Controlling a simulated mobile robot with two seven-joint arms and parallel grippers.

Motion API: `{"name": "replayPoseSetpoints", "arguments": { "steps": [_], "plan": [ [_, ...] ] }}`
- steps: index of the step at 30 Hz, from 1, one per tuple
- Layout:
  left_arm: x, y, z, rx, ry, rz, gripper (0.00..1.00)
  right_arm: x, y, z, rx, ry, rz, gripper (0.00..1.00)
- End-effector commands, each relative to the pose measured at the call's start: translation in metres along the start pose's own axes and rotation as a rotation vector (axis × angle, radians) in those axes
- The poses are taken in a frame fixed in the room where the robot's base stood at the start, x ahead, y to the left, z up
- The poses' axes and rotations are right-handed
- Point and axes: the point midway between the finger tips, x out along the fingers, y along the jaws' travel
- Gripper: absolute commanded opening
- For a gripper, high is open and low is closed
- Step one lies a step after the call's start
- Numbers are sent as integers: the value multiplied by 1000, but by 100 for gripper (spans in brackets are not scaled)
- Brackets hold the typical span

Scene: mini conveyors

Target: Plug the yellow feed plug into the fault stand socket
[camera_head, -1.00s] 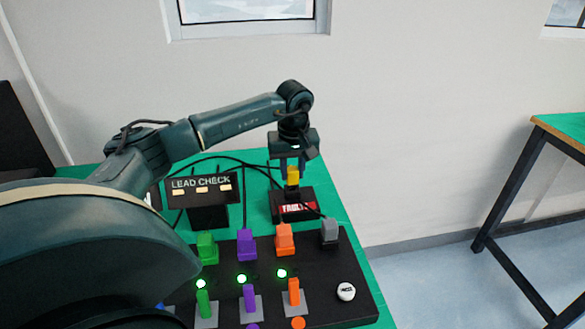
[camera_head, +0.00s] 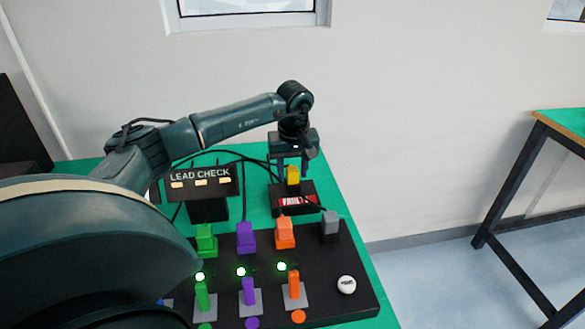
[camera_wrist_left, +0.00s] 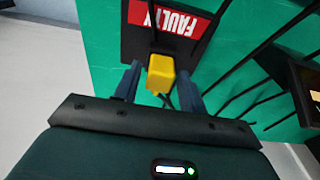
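The yellow feed plug (camera_head: 293,174) stands upright on top of the black fault stand (camera_head: 280,204), which has a red "FAULTY" label. It looks seated there, but its lower end and the socket opening are hidden. In the left wrist view the yellow plug (camera_wrist_left: 160,73) is against the stand (camera_wrist_left: 134,46). My left gripper (camera_head: 291,166) is right above the stand, pointing down. Its fingers are open, one on each side of the plug, with small gaps showing in the left wrist view (camera_wrist_left: 160,80). My right gripper is out of view.
A "LEAD CHECK" box (camera_head: 208,206) stands left of the fault stand, with black cables behind it. In front, a black panel (camera_head: 325,280) carries green, purple, orange (camera_head: 285,232) and grey (camera_head: 330,226) plugs, lit green lamps, levers and a white button (camera_head: 346,285).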

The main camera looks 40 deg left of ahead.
Motion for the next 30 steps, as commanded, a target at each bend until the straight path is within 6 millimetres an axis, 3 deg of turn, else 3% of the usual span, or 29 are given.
{"name": "replayPoseSetpoints", "arguments": {
  "steps": [4, 14, 30],
  "plan": [
    [0, 0, 0, 0, 0, 0, 52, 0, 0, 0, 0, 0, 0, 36],
    [-5, 0, 0, 0, 1, 2, 52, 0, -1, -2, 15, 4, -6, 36],
    [-113, 1, 0, 0, 2, 4, 52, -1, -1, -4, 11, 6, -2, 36]
  ]
}}
